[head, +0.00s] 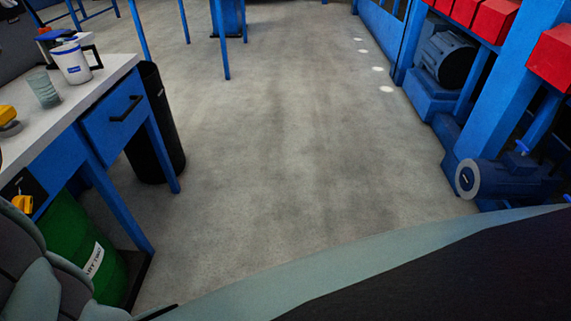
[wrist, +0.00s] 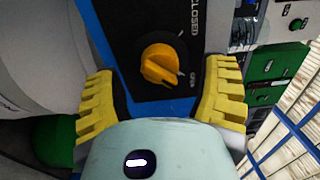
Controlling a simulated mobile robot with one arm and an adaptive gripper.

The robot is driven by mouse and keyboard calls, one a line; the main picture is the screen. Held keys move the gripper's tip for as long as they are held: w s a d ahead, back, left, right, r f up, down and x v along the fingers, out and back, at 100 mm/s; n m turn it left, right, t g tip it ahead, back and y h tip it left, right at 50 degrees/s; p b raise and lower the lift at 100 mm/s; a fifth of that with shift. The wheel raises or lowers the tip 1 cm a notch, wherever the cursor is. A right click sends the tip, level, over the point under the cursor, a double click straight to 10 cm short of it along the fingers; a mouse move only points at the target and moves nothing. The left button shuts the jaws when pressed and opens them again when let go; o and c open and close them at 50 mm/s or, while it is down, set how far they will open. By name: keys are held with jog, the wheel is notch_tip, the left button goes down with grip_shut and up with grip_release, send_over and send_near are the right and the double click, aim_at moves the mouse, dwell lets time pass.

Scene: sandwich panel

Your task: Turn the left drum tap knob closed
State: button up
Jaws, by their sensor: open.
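In the wrist view a yellow knob (wrist: 160,64) sits on a black plate (wrist: 125,22) with white CLOSED and OPEN lettering. CLOSED is at the upper right of the knob and OPEN at the lower right; the knob's exact pointing is hard to tell. My gripper (wrist: 161,82) is open, with one yellow ridged finger on each side of the knob and visible gaps between. In the head view a yellow knob (head: 22,203) shows on a dark plate at the left edge, above a green drum (head: 72,236). My arm covers part of the drum.
A blue workbench with a white top (head: 105,78) carries a mug (head: 71,66) and a glass (head: 44,90). A black bin (head: 160,135) stands beside its leg. Blue machinery (head: 505,178) lines the right side. The grey floor (head: 280,130) between is clear.

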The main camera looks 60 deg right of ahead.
jog(key=shift+x, duration=1)
jog(key=shift+d, duration=0.1)
jog(key=shift+s, duration=0.1)
grip_shut()
